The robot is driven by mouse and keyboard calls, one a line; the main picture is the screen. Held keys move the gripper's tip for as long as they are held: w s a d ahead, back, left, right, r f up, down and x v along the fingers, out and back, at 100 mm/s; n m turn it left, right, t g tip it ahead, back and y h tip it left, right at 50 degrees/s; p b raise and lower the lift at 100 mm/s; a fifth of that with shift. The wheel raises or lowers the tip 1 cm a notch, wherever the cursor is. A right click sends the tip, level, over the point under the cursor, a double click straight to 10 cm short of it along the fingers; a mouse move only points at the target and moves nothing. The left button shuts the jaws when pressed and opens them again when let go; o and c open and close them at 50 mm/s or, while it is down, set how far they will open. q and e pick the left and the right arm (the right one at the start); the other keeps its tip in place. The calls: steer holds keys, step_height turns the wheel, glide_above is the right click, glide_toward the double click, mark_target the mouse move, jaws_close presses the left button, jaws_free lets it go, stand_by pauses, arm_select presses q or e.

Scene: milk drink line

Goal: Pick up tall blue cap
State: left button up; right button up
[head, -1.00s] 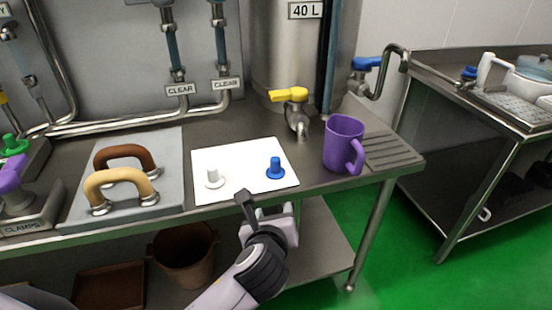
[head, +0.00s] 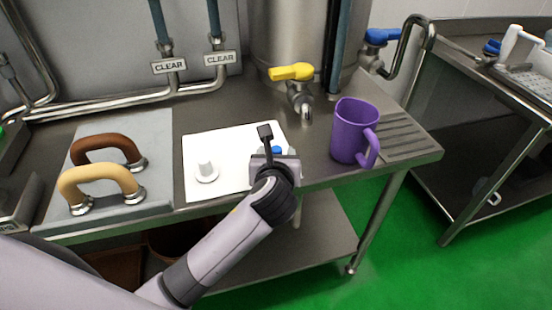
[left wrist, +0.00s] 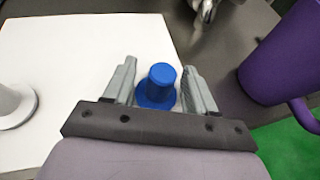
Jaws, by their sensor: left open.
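The tall blue cap (left wrist: 162,80) stands upright on the white mat (left wrist: 60,60), seen in the left wrist view between the two fingers of my left gripper (left wrist: 160,82). The fingers are apart, one on each side of it, with a small gap visible. In the head view only a bit of the blue cap (head: 276,150) shows, mostly hidden by my left gripper (head: 278,152). A white cap (head: 205,171) stands on the same mat to the left. My right gripper is not in view.
A purple jug (head: 352,132) stands right of the mat. A yellow-handled tap (head: 292,73) on the steel tank is behind it. Left of the mat, a grey tray (head: 160,135) holds brown and tan handles. The steel table's front edge runs just before the mat.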

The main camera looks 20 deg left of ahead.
arm_select(q)
steer(key=shift+x, duration=0.85)
jaws_close()
steer(key=shift+r, duration=0.15)
